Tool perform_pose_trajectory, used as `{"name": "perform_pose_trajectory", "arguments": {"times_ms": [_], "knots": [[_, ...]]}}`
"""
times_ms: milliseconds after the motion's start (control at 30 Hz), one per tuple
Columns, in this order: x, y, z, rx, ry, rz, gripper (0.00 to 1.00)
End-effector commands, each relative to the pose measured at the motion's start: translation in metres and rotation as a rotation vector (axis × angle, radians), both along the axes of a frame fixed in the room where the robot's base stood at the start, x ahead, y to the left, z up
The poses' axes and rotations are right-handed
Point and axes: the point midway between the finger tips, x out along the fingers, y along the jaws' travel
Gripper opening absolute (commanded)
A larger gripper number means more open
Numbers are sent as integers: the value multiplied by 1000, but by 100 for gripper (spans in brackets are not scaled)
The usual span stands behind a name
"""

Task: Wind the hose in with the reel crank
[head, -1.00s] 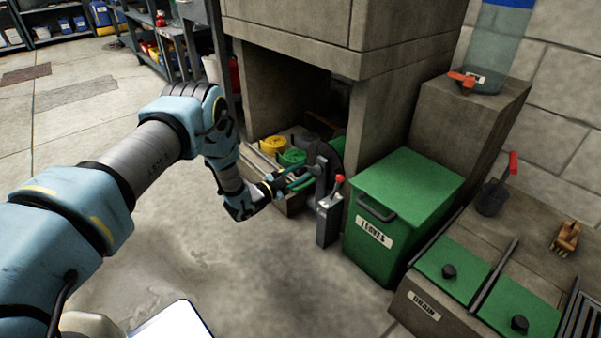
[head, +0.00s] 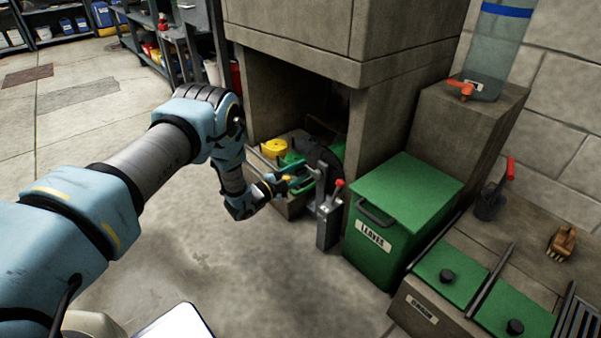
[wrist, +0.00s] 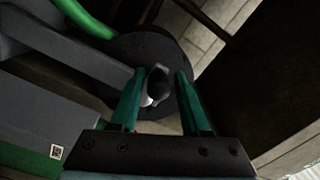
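The hose reel shows as a dark disc (head: 334,163) by the opening under the stone block, and in the wrist view as a dark round plate (wrist: 150,45). A grey post (head: 328,220) with a red-tipped lever stands in front of it. In the wrist view a dark rounded knob (wrist: 158,82), seemingly the crank handle, lies between the teal fingers of my gripper (wrist: 158,100). A gap shows on the knob's right; contact on its left is unclear. In the head view my gripper (head: 300,181) is beside the reel. A green hose (wrist: 85,18) curves at the top left.
A green lidded bin (head: 405,195) stands right of the post. A low bench with green lids (head: 450,272) is at the lower right. A tray with yellow (head: 272,147) and green coils sits behind my gripper. Open floor (head: 260,270) lies in front.

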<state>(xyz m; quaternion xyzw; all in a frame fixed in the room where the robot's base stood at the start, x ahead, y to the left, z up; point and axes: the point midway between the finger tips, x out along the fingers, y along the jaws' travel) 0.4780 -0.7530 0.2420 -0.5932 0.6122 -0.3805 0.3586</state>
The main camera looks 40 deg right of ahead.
Motion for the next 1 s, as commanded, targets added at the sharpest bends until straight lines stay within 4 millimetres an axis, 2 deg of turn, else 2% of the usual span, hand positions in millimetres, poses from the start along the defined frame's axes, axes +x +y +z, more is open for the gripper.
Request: {"name": "perform_pose_trajectory", "arguments": {"times_ms": [33, 133, 467, 567, 800, 1000], "knots": [[-1, -1, 1, -2, 0, -1, 50], [-1, -1, 0, 0, 0, -1, 59], [0, 6, -1, 5, 1, 0, 59], [1, 19, 0, 6, 1, 0, 59], [3, 67, 1, 6, 3, 1, 59], [4, 97, -1, 4, 1, 1, 59]]}}
